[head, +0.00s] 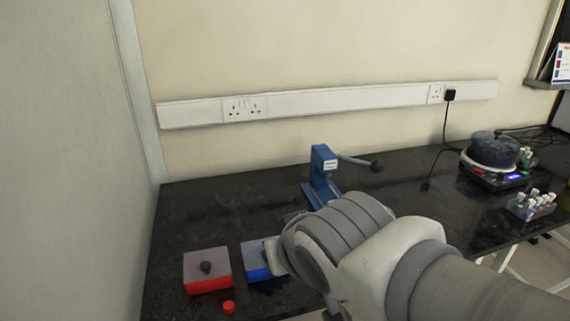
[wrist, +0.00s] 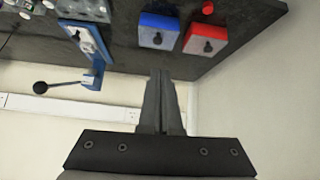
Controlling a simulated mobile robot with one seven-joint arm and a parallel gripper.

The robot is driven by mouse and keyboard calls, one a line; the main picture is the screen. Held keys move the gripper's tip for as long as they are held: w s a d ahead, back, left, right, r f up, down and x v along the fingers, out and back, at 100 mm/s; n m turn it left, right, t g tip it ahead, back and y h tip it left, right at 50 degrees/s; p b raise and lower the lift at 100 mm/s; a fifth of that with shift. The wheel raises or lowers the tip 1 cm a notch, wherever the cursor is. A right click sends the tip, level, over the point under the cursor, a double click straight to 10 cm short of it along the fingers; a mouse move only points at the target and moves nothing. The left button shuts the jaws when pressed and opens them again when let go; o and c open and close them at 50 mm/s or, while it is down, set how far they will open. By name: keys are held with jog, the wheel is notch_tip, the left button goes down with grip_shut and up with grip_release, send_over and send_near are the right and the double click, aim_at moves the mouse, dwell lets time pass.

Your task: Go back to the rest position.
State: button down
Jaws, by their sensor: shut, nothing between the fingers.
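My gripper (wrist: 162,75) shows in the wrist view with its two grey fingers together and nothing between them. Its fingertips appear near the edge of the dark bench (head: 215,215), apart from the boxes. In the head view my arm fills the lower right and the gripper is not visible behind it. My rest position is not marked by anything in view.
A red box (head: 207,285) and a blue box (head: 253,258), each with a dark knob, sit on the bench. A red cap (head: 228,307) lies beside them. A blue lever press (head: 322,175), a dark pot (head: 492,152) and a vial rack (head: 530,208) stand farther right. Walls are behind and left.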

jog(key=s+d+m+g+h, duration=0.1)
jog(key=s+d+m, duration=0.15)
jog(key=d, duration=0.45)
jog(key=s+d+m+g+h, duration=0.2)
jog(key=s+d, duration=0.1)
jog(key=d, duration=0.4)
notch_tip(320, 180, up, 16)
jog(key=p, duration=1.6)
jog(key=shift+s+d, duration=0.15)
jog(key=shift+s, duration=0.1)
jog(key=shift+f, duration=0.15)
